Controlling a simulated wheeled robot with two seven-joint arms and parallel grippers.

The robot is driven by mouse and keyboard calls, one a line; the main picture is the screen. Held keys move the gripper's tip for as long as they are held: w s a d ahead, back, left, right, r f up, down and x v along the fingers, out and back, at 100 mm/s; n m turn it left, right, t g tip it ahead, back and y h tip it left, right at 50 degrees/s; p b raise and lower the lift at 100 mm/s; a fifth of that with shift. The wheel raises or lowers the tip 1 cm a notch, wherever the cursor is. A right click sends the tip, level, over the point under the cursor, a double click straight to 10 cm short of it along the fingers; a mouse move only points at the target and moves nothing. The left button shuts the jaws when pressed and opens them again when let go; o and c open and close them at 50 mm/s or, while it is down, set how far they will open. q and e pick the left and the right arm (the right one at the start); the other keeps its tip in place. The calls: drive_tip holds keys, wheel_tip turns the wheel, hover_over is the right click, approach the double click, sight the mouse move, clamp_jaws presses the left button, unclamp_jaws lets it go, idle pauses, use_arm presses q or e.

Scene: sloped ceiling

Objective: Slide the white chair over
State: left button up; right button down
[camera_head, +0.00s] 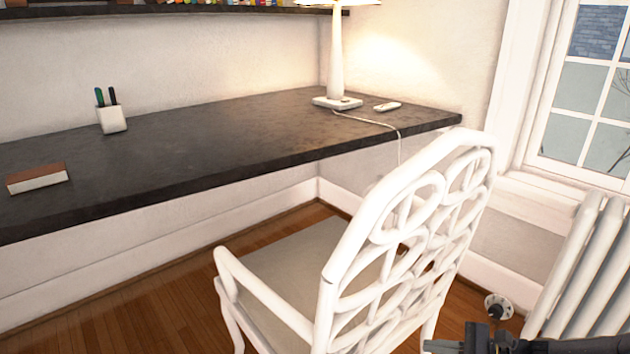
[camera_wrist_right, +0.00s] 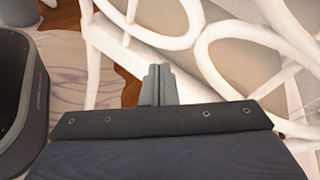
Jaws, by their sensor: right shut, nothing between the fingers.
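The white chair (camera_head: 340,260) stands at the dark desk, with its looped openwork back toward the right and a grey seat (camera_head: 300,262) facing the desk. Its lower legs are partly cut off by the bottom edge. My right gripper (camera_head: 440,346) is at the bottom right of the head view, close beside the chair's back. In the right wrist view the gripper fingers (camera_wrist_right: 158,84) are shut with nothing between them, and the white chair frame (camera_wrist_right: 185,55) shows just beyond them. I cannot tell whether they touch it. My left gripper is not in view.
The dark desk (camera_head: 190,150) runs along the wall and holds a lamp (camera_head: 337,60), a pen cup (camera_head: 111,118) and a small box (camera_head: 36,178). A white radiator (camera_head: 585,265) stands right of the chair, below the window. Wooden floor (camera_head: 150,315) is clear at left.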

drive_tip(key=s+a+r+n+g+h, duration=0.45)
drive_tip(key=s+a+r+n, duration=0.25)
drive_tip(key=s+r+n, duration=0.4)
drive_tip(key=s+n+t+h, duration=0.4)
drive_tip(key=s+n+h, duration=0.1)
drive_tip(key=s, duration=0.6)
wheel_tip(320, 180, up, 36)
drive_tip(key=p, duration=3.5)
drive_tip(key=shift+s+d+f+n, duration=0.2)
drive_tip(key=shift+d+f+n, duration=0.05)
drive_tip(key=shift+d+n, duration=0.15)
